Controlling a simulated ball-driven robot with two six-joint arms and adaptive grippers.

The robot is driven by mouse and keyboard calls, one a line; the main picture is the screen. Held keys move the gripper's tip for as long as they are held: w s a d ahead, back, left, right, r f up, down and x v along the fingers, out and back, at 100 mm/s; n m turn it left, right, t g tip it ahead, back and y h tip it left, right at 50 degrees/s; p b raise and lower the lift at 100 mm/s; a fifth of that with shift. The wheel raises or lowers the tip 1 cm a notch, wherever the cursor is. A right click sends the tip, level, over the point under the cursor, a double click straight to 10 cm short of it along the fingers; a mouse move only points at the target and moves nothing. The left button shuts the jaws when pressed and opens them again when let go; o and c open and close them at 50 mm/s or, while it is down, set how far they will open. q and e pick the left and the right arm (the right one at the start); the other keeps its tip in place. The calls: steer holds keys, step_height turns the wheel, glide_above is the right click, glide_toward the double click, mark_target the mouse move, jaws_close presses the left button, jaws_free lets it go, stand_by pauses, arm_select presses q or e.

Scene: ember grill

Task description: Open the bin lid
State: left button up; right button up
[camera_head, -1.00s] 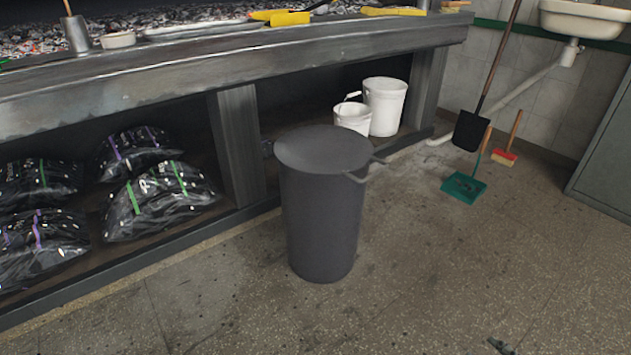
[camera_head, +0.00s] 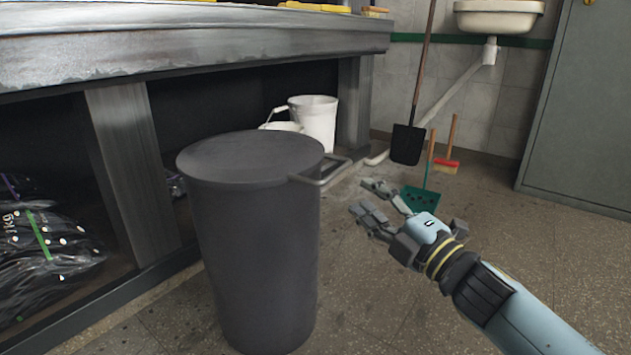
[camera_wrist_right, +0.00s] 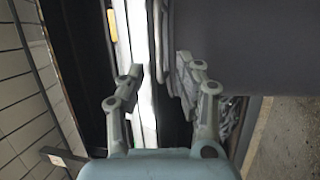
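The dark grey bin (camera_head: 260,260) stands on the floor left of centre in the head view. Its round lid (camera_head: 250,157) lies flat and closed on top. A grey bar handle (camera_head: 325,174) juts out from the lid's right side. My right gripper (camera_head: 367,202) is open and empty, to the right of the handle, slightly lower in the picture and apart from it. In the right wrist view the two fingers (camera_wrist_right: 160,78) are spread, with the dark bin side (camera_wrist_right: 250,45) at the upper right. My left gripper is not in view.
The grill counter (camera_head: 200,50) runs behind the bin, with white buckets (camera_head: 315,122) and black bags (camera_head: 45,250) on its lower shelf. A shovel (camera_head: 408,143), green dustpan (camera_head: 420,198) and brush (camera_head: 446,164) stand beyond my right gripper. The floor to the right is open.

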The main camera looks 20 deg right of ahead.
mark_target(338, 174)
steer(key=x, duration=0.8)
steer(key=shift+w+a, duration=0.15)
steer(key=shift+w, duration=0.2)
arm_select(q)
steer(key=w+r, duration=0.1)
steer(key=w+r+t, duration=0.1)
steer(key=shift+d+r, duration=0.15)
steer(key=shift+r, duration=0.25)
arm_select(e)
steer(key=shift+w+a+r, duration=0.1)
steer(key=shift+w, duration=0.15)
jaws_close()
